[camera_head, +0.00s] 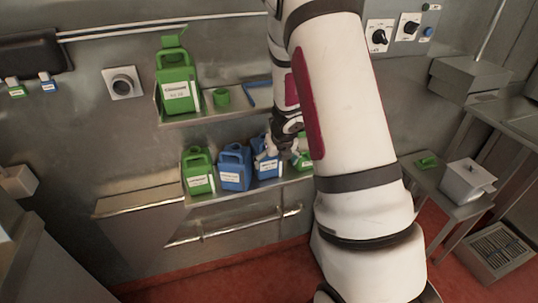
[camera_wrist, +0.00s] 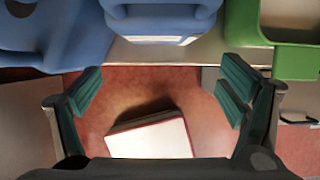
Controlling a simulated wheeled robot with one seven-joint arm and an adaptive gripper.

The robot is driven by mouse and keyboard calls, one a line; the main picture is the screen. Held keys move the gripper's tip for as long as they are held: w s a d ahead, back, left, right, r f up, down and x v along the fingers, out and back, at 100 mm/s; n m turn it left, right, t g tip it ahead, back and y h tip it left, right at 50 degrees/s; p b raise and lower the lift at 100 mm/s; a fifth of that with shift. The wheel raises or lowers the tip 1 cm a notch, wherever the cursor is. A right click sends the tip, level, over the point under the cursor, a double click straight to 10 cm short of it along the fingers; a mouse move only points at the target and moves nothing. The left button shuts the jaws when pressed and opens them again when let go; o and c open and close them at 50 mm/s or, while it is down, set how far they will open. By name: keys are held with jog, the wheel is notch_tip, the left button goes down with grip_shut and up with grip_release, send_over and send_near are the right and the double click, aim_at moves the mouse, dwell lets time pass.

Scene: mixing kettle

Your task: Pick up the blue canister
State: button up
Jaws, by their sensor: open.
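Two blue canisters stand side by side on the lower shelf in the head view, a left one (camera_head: 234,168) and a right one (camera_head: 266,160). My gripper (camera_head: 273,148) is at the right one, in front of its upper part and covering some of it. In the wrist view my gripper (camera_wrist: 162,90) is open, with its two green-padded fingers wide apart and nothing between the tips. The nearer blue canister (camera_wrist: 160,22) is at the top middle, centred ahead of the fingers. The other blue canister (camera_wrist: 45,30) is at the top left. Contact cannot be told.
Green canisters flank the blue ones: one at left (camera_head: 197,173), one at right (camera_head: 302,158), partly hidden by my arm. A larger green canister (camera_head: 177,85) and a green cup (camera_head: 221,97) stand on the upper shelf (camera_head: 205,113). A rail (camera_head: 235,227) runs below.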

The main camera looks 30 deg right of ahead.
aim_at(272, 160)
jog(key=shift+w+d, duration=0.2)
jog(key=shift+w, duration=0.45)
jog(key=shift+w+d, duration=0.15)
jog(key=shift+w, duration=0.45)
jog(key=x, duration=0.5)
jog(key=shift+w+d, duration=0.1)
jog(key=shift+c, duration=0.5)
jog(key=c, duration=1.4)
jog(key=shift+c, duration=1)
jog(key=shift+r+p, duration=0.15)
jog(key=shift+p, duration=0.15)
